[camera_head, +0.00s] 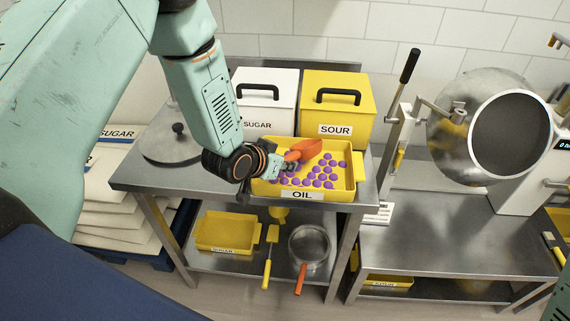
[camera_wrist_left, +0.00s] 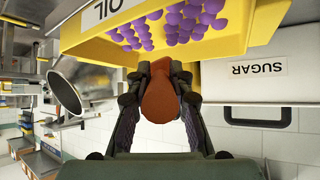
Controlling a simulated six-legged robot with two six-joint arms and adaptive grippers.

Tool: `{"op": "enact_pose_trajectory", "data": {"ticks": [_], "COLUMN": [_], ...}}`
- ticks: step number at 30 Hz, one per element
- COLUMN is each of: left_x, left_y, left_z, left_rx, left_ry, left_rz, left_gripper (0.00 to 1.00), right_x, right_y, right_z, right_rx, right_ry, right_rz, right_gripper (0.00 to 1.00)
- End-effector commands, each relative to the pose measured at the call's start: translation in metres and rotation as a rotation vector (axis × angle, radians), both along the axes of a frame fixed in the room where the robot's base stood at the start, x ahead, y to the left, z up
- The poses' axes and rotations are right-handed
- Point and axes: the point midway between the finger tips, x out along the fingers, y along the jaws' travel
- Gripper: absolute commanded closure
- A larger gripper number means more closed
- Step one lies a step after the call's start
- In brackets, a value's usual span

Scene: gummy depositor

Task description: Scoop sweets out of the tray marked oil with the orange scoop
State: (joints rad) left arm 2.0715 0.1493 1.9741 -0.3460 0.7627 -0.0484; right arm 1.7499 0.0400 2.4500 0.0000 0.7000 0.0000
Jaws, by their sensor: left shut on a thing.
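The yellow tray marked OIL (camera_head: 348,193) stands on the steel table's front edge and holds many purple round sweets (camera_head: 318,176). My left gripper (camera_head: 280,165) is shut on the orange scoop (camera_head: 305,149), whose bowl is over the tray's left back part. In the left wrist view the scoop (camera_wrist_left: 160,98) sits between the fingers of my left gripper (camera_wrist_left: 160,85), with the tray (camera_wrist_left: 235,42) and sweets (camera_wrist_left: 180,20) beyond. I cannot tell whether the scoop touches any sweets, and its bowl's inside is hidden. My right gripper is not in view.
A white SUGAR box (camera_head: 268,90) and a yellow SOUR box (camera_head: 338,95) stand behind the tray. A round steel lid (camera_head: 170,147) lies at the table's left. A steel drum (camera_head: 465,125) stands at the right. A yellow tray (camera_head: 225,231) and a sieve (camera_head: 309,246) are on the lower shelf.

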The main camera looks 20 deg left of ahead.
Motion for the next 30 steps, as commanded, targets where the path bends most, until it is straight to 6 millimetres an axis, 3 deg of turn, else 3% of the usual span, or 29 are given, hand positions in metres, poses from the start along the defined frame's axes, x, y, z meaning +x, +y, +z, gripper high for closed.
{"op": "enact_pose_trajectory", "data": {"ticks": [21,30], "left_x": [-0.012,-0.014], "left_y": [0.003,0.004], "left_z": [0.062,0.071], "left_rx": [-0.037,-0.043], "left_ry": [-0.152,-0.18], "left_rz": [0.001,-0.001], "left_gripper": [1.0,1.0], "right_x": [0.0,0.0], "right_y": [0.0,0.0], "right_z": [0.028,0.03], "right_rx": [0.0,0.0], "right_ry": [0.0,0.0], "right_rz": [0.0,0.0], "right_gripper": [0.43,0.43]}}
